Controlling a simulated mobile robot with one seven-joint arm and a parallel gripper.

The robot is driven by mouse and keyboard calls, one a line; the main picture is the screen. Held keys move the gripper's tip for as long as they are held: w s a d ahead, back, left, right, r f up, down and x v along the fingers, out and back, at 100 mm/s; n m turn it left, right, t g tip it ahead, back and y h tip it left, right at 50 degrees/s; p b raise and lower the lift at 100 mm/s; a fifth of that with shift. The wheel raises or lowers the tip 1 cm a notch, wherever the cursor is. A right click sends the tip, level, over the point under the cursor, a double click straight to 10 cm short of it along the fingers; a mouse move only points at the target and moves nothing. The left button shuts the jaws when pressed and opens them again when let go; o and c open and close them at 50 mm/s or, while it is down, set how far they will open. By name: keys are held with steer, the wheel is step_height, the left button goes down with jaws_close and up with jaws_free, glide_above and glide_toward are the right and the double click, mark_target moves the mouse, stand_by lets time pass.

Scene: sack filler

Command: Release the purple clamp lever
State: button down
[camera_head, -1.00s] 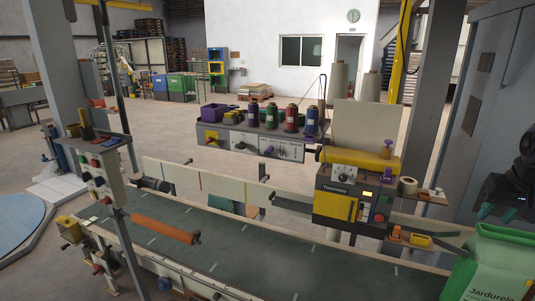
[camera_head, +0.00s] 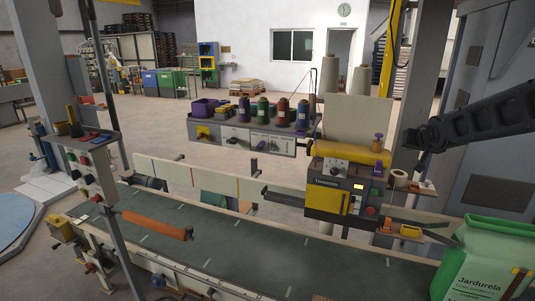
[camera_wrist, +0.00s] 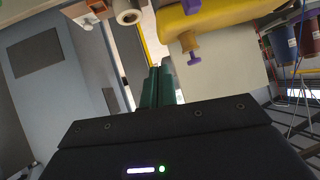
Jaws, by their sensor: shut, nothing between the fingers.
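A small purple lever (camera_head: 377,139) stands at the right end of the yellow cylinder (camera_head: 350,152) on top of the sewing head (camera_head: 338,190). In the wrist view a purple part (camera_wrist: 194,58) with a flared end sticks out from a tan knob beside the yellow cylinder (camera_wrist: 215,14). My gripper's dark green fingers (camera_wrist: 159,72) are together and empty, beside the purple part and apart from it. In the head view my arm reaches in from the right, its end to the right of the lever; the fingertips are hard to make out there.
A white tape roll (camera_head: 397,178) sits on a small shelf right of the sewing head. A green-and-white sack (camera_head: 485,262) stands on the conveyor (camera_head: 270,250) at the right. Thread cones (camera_head: 263,109) and a purple bin (camera_head: 205,107) are on the rack at left.

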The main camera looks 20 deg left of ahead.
steer(key=w+a+y, duration=0.1)
steer(key=a, duration=0.2)
steer(key=w+a+y, duration=0.1)
steer(key=a, duration=0.2)
steer(key=w+a+t+y, duration=0.1)
steer(key=w+a, duration=0.1)
steer(key=a, duration=0.1)
steer(key=shift+r+n, duration=0.2)
steer(key=shift+n, duration=0.2)
steer(key=s+a+f+g+y, duration=0.1)
steer(key=s+a+g+y, duration=0.15)
steer(key=a+y, duration=0.9)
steer(key=s+a+g+y, duration=0.2)
steer(key=s+a+y, duration=0.2)
steer(key=a, duration=1.4)
steer(key=w+a+f+m+t+h, duration=0.2)
steer(key=f+m+t, duration=0.3)
steer(key=f+m, duration=0.4)
steer(key=w+a+f+m+t+h, duration=0.2)
steer(key=f+m+t+h, duration=0.3)
steer(key=f+m, duration=0.4)
step_height(320, 180, down, 2)
steer(key=shift+w+a+f, duration=0.1)
steer(key=shift+w+a, duration=0.05)
steer(key=shift+a, duration=0.2)
steer(key=shift+h, duration=0.25)
